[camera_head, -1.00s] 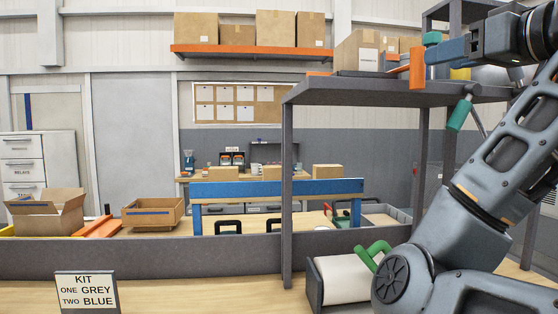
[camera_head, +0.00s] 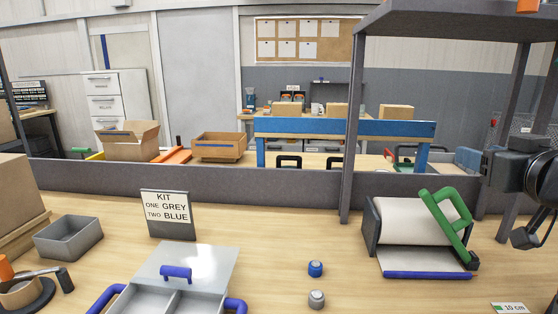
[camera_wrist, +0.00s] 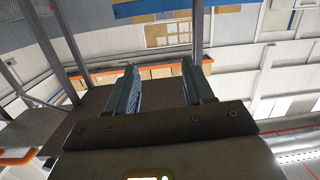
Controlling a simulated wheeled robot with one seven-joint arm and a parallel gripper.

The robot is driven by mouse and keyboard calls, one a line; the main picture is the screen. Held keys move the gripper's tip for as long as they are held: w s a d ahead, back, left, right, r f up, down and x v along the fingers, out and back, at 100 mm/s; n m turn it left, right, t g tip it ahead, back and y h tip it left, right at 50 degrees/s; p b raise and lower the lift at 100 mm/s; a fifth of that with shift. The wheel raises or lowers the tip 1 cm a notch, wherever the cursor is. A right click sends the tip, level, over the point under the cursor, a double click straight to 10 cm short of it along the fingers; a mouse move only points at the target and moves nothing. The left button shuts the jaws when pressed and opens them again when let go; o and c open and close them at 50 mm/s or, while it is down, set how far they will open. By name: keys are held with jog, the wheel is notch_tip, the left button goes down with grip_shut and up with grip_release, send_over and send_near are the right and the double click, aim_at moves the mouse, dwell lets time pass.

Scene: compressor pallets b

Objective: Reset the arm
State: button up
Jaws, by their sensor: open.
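My gripper (camera_wrist: 159,67) shows in the wrist view with its two blue-grey fingers apart and nothing between them. It points toward the upper part of the room, with the wall, an orange-edged shelf and the ceiling behind it.
On the bench are a kit sign (camera_head: 167,213), a grey lidded box (camera_head: 185,268), a blue-topped piece (camera_head: 315,269), a grey piece (camera_head: 316,299) and a paper-roll stand (camera_head: 420,235) with a green handle. A dark frame post (camera_head: 354,130) stands near my arm's side.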

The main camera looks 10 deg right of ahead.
jog(key=s+a+f+n, duration=0.1)
jog(key=s+a+f, duration=0.2)
jog(key=s+f, duration=0.3)
jog(key=s+a+f+y, duration=0.1)
jog(key=s+a+f, duration=0.2)
jog(key=f, duration=0.6)
jog(key=s+a+f+n, duration=0.1)
jog(key=s+a+f, duration=0.35)
jog(key=f, duration=0.25)
jog(key=s+a+f+y, duration=0.1)
jog(key=s+a, duration=0.2)
jog(key=s, duration=0.5)
jog(key=s+a+f+g+y, duration=0.1)
jog(key=s+a, duration=0.2)
jog(key=s, duration=0.6)
jog(key=s+a+f+y, duration=0.1)
jog(key=s+a, duration=0.2)
jog(key=s, duration=0.5)
jog(key=shift+s+a+f, duration=0.2)
jog(key=shift+s+a, duration=0.05)
jog(key=shift+s, duration=0.1)
